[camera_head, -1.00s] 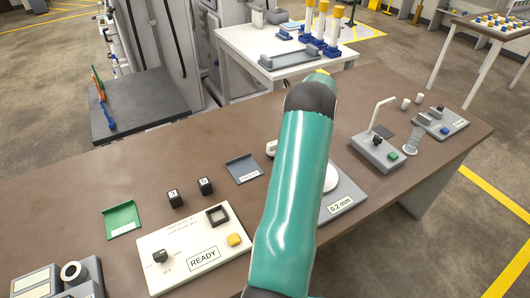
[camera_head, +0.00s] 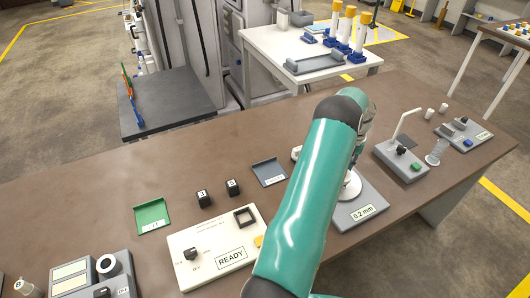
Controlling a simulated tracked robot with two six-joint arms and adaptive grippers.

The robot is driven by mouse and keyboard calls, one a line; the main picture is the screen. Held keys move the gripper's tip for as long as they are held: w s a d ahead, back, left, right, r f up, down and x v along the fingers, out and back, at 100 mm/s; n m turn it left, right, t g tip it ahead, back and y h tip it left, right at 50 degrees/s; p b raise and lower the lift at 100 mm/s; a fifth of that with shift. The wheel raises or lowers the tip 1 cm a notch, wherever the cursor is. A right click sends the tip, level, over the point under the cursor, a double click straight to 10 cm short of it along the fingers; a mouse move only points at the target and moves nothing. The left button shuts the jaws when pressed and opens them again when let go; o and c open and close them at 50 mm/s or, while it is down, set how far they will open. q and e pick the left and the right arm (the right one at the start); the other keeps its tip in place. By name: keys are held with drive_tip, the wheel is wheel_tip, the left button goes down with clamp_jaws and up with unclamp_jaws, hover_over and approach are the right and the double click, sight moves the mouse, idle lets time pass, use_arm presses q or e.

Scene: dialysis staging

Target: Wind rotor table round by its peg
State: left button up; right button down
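A grey base plate (camera_head: 370,207) labelled "0.2 mm" lies on the brown bench right of the middle. A white round disc (camera_head: 352,186) on it, which looks like the rotor table, shows only at its right edge. My teal arm, seemingly the right one, crosses in front and covers most of the disc. I cannot make out the peg. A grey wrist part shows past the elbow, above the disc. That gripper's fingers are hidden or too unclear to tell their state or any contact. My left gripper is not in view.
A white panel marked "READY" (camera_head: 206,268) with a black knob stands left of the arm. Two black cubes (camera_head: 203,198), a green tray (camera_head: 152,217) and a grey-blue tray (camera_head: 268,173) lie behind it. A grey device (camera_head: 402,166) with a white post stands to the right.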

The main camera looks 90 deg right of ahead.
drive_tip(key=shift+s, duration=0.2)
drive_tip(key=c, duration=1)
unclamp_jaws()
drive_tip(key=shift+a, duration=0.15)
drive_tip(key=shift+r, duration=0.15)
drive_tip(key=shift+r, duration=0.3)
wheel_tip(320, 180, up, 11)
drive_tip(key=shift+s+r, duration=0.1)
